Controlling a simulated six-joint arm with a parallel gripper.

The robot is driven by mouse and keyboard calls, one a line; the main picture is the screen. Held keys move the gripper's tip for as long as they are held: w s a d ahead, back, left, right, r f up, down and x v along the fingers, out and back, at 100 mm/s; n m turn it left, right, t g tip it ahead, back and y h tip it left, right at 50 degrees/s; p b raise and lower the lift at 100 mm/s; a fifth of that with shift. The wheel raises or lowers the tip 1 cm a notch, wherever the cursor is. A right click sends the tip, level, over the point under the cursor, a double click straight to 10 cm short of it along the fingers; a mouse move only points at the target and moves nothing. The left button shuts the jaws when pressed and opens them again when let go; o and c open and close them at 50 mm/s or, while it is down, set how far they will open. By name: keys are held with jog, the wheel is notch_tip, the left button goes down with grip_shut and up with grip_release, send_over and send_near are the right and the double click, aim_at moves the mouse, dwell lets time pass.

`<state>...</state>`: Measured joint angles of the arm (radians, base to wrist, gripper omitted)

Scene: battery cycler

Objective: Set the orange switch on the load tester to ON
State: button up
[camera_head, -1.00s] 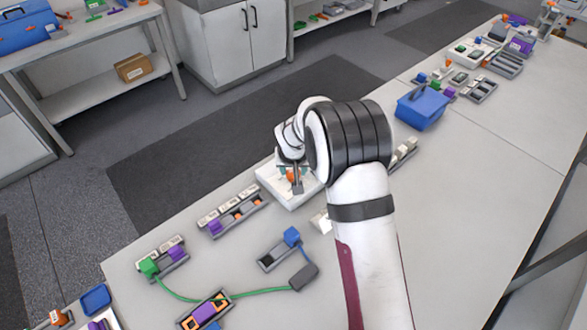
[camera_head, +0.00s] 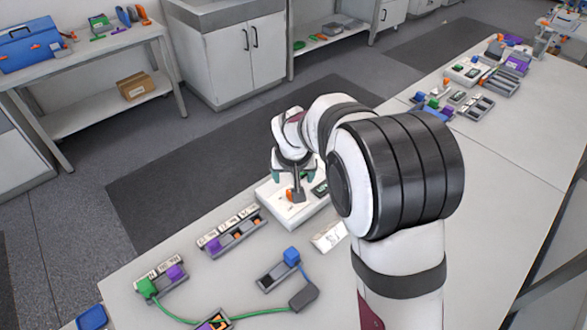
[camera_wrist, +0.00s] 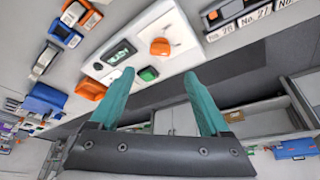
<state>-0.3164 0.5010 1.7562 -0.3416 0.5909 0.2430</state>
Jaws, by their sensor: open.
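The load tester (camera_head: 272,195) is a white box on the near bench, partly hidden by my arm in the head view. In the wrist view its white face (camera_wrist: 184,36) carries an orange switch (camera_wrist: 160,46), a green button (camera_wrist: 148,74) and a small dark display (camera_wrist: 118,52). The switch's ON or OFF setting cannot be read. My gripper (camera_head: 291,178) is open above the tester, with teal fingers pointing down. In the wrist view the orange switch lies beyond the fingertips, between their lines. The gripper (camera_wrist: 160,78) holds nothing and appears apart from the switch.
A labelled rack (camera_head: 237,238) with purple and orange pieces stands left of the tester. A small grey tray (camera_head: 275,276) and a green cable (camera_head: 262,311) lie in front. More trays and parts stand at the far right. My arm covers the bench right of the tester.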

jog(key=v, duration=0.5)
jog(key=shift+s+r, duration=0.1)
jog(key=shift+r, duration=0.15)
jog(key=s+d+r+m+g, duration=0.1)
jog(key=s+d+m+g, duration=0.1)
jog(key=s, duration=1.4)
jog(key=s+d+r+m+g+y, duration=0.1)
jog(key=s+d+m, duration=0.3)
jog(key=s, duration=1.2)
jog(key=d+g, duration=0.1)
jog(key=d, duration=0.2)
jog(key=shift+d+g, duration=0.3)
jog(key=shift+g, duration=0.1)
